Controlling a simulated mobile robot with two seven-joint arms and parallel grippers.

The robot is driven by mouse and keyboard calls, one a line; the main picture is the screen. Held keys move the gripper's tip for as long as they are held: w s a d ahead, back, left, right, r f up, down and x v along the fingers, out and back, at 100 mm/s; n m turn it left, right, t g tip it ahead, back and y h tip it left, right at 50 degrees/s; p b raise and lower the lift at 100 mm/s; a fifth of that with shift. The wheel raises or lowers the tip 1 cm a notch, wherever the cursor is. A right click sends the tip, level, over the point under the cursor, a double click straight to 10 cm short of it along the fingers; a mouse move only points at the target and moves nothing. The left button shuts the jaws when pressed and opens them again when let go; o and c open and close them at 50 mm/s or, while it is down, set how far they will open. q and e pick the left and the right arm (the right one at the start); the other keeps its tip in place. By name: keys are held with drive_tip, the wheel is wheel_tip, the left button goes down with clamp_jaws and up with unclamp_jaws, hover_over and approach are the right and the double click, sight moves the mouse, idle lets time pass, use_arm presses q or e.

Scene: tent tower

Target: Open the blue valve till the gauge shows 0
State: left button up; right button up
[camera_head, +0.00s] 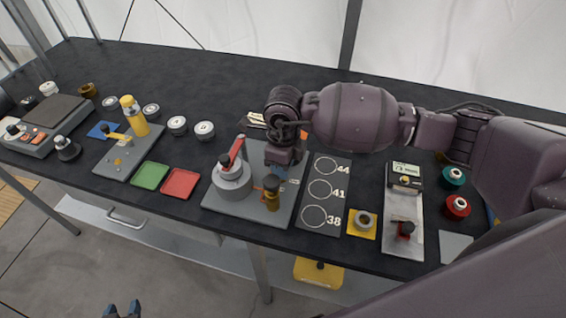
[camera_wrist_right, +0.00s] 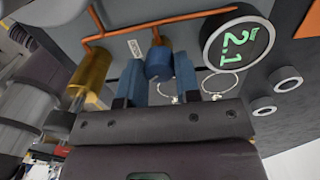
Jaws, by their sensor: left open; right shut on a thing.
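The blue valve (camera_wrist_right: 159,62) sits between the two blue fingers of my right gripper (camera_wrist_right: 157,84), which is shut on it. In the head view my right gripper (camera_head: 284,168) points down at the grey board (camera_head: 232,201), and only a bit of blue shows there. The round gauge (camera_wrist_right: 238,46) reads 2.1 in green digits in the right wrist view. My gripper and arm hide it in the head view. Copper pipes (camera_wrist_right: 150,22) run on the board, with a brass cylinder (camera_wrist_right: 91,75) beside the valve. My left gripper (camera_head: 123,310) is open and empty at the bottom edge, off the table.
The board also carries a grey round body with a red lever (camera_head: 233,176). A dark plate with rings (camera_head: 322,200) lies right of it. Red (camera_head: 181,183) and green (camera_head: 150,176) trays lie left. A panel with a meter (camera_head: 404,177) stands right, under my right arm.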

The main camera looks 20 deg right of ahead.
drive_tip(key=m+p, duration=0.1)
drive_tip(key=m, duration=0.4)
drive_tip(key=shift+r, duration=0.1)
drive_tip(key=shift+m, duration=0.5)
drive_tip(key=o, duration=0.8)
drive_tip(key=shift+o, duration=0.6)
wheel_tip(320, 180, up, 11)
drive_tip(key=shift+d, duration=0.2)
